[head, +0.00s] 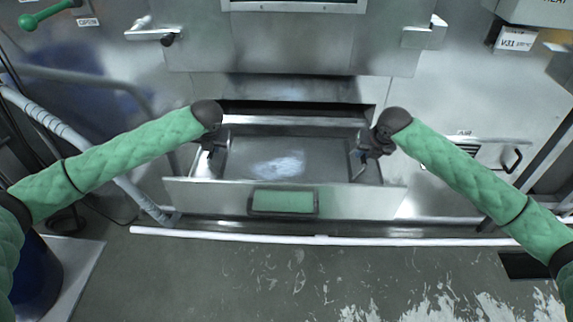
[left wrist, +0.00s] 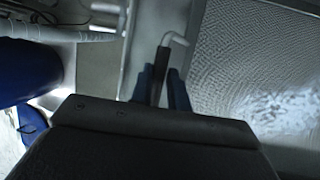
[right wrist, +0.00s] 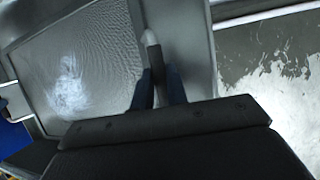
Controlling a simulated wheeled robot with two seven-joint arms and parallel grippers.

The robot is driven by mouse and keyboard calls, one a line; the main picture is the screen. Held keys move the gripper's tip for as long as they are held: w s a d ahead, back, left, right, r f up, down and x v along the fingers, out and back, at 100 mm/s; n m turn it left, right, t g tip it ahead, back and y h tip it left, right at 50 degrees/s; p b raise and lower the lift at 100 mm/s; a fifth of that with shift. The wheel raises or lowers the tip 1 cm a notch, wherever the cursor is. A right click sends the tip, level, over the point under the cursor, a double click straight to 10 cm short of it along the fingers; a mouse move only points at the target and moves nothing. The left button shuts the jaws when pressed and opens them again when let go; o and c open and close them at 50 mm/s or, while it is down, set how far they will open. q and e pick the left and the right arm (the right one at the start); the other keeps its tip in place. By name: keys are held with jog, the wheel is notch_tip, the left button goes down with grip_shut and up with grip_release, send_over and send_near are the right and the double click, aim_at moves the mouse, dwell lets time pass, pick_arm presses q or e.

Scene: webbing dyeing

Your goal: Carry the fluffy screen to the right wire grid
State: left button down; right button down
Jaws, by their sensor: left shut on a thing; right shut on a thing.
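The fluffy screen (head: 325,158) is a grey mesh panel with a white fluffy patch in its middle. It lies in an open steel drawer (head: 370,202) with a green front handle. The mesh also shows in the left wrist view (left wrist: 225,50) and the right wrist view (right wrist: 110,45). My left gripper (head: 212,150) is shut on a dark handle (left wrist: 161,58) at the screen's left side. My right gripper (head: 360,157) is shut on a matching handle (right wrist: 151,50) at its right side. I cannot make out the right wire grid.
A steel machine front (head: 300,45) rises behind the drawer, with a dark opening above it. A white pipe (head: 350,241) runs along the floor before the drawer. A black-handled panel (head: 490,153) is at right. A blue drum (head: 32,275) stands at lower left.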

pick_arm(q)
jog(key=shift+a+r, duration=0.15)
pick_arm(e)
jog(key=shift+w+d+r, duration=0.1)
jog(key=shift+r, duration=0.1)
